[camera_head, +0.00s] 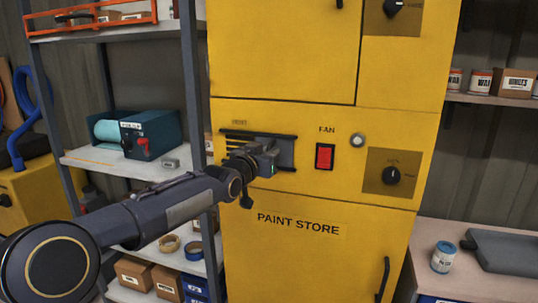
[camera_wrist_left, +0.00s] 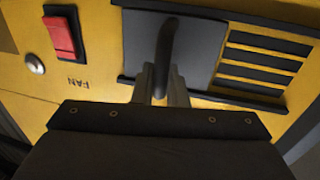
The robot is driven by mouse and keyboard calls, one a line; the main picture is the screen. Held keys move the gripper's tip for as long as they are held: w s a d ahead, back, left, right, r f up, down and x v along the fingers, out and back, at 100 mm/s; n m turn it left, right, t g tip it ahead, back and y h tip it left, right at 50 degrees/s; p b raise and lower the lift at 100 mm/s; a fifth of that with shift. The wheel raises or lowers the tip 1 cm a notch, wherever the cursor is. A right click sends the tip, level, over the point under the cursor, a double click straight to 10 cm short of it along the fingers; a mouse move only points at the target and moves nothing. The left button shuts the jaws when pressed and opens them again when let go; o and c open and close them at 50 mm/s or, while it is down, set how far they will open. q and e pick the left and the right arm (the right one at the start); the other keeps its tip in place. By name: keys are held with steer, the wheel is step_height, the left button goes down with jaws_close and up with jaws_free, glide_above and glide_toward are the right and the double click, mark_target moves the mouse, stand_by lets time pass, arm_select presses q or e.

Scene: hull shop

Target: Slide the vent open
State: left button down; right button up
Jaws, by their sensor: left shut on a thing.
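The vent (camera_head: 240,137) is a dark slotted panel in the front of the yellow paint store cabinet, left of the FAN switch. Its grey sliding plate (camera_wrist_left: 135,45) stands on the FAN side, and several dark slots (camera_wrist_left: 265,65) show uncovered beside it in the wrist view. A dark upright handle (camera_wrist_left: 167,42) stands out from the plate. My left gripper (camera_head: 268,160) is at the vent and hides part of it in the head view. In the wrist view the left gripper (camera_wrist_left: 160,88) is shut on the handle. My right gripper is not in view.
The red FAN switch (camera_head: 324,156) and a round pale button (camera_head: 358,140) sit right of the vent, with a black knob (camera_head: 391,176) farther right. A grey shelf post (camera_head: 192,90) stands close to my left arm. A bench (camera_head: 450,235) is at the right.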

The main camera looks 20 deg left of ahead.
arm_select(q)
steer(key=c, duration=1.6)
jaws_free()
steer(key=shift+d+r, duration=0.4)
steer(key=shift+o, duration=0.2)
steer(key=shift+a+r, duration=0.1)
steer(key=shift+a, duration=0.05)
steer(key=b+v, duration=0.1)
steer(key=v, duration=0.6)
steer(key=shift+s+f, duration=0.35)
steer(key=shift+f, duration=0.1)
